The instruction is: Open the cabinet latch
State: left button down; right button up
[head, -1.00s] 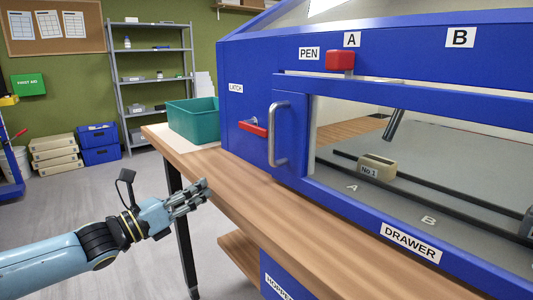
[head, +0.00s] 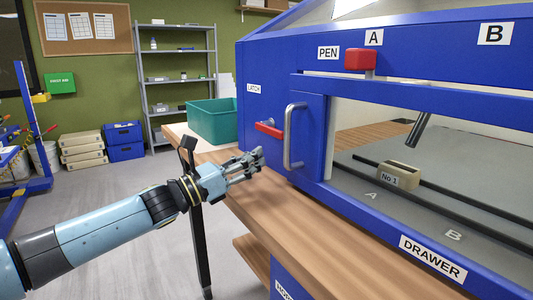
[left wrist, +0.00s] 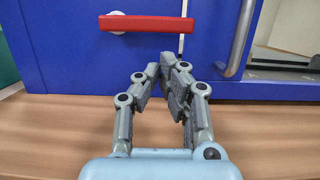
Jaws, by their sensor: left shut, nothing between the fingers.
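The blue cabinet (head: 265,75) stands on a wooden bench. Its red latch handle (head: 269,130) sits on the front panel below the LATCH label (head: 254,89), left of a grey vertical door handle (head: 290,137). In the left wrist view the red latch (left wrist: 146,24) lies level on a white round pivot, with the door handle (left wrist: 241,40) to its right. My left gripper (head: 259,158) is shut and empty, in front of and a little below the latch, apart from it. In the left wrist view its fingertips (left wrist: 168,66) meet below the latch bar. My right gripper is out of view.
A teal bin (head: 213,120) stands on the bench left of the cabinet. A red block (head: 360,59) sits by the PEN label above the window. Inside is a beige block marked No 1 (head: 398,174). The bench front (head: 275,215) is clear.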

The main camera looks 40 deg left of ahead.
pick_arm(q)
jog(key=shift+x, duration=1.85)
jog(key=shift+s+d+r+n+p, duration=0.1)
jog(key=shift+d+r+n+p, duration=0.1)
jog(key=shift+r+n+p, duration=0.4)
jog(key=r+n+y+p, duration=0.1)
jog(key=r+n+p, duration=0.1)
jog(key=n+p, duration=0.3)
jog(key=r+n+y+p, duration=0.2)
jog(key=r+n+p, duration=0.1)
jog(key=n+p, duration=0.2)
jog(key=r+n+y+p, duration=0.1)
jog(key=r+n+p, duration=0.2)
jog(key=n+p, duration=0.3)
jog(key=shift+a+r+g+y, duration=0.15)
jog(key=shift+a+g+y, duration=0.15)
jog(key=shift+a+y, duration=0.1)
jog(key=shift+w+a+r+n+p, duration=0.15)
jog(key=shift+w+a+n+p, duration=0.15)
jog(key=shift+n+p, duration=0.25)
jog(key=shift+w+a+r+p, duration=0.2)
jog(key=shift+a+r+p, duration=0.15)
jog(key=shift+a, duration=0.25)
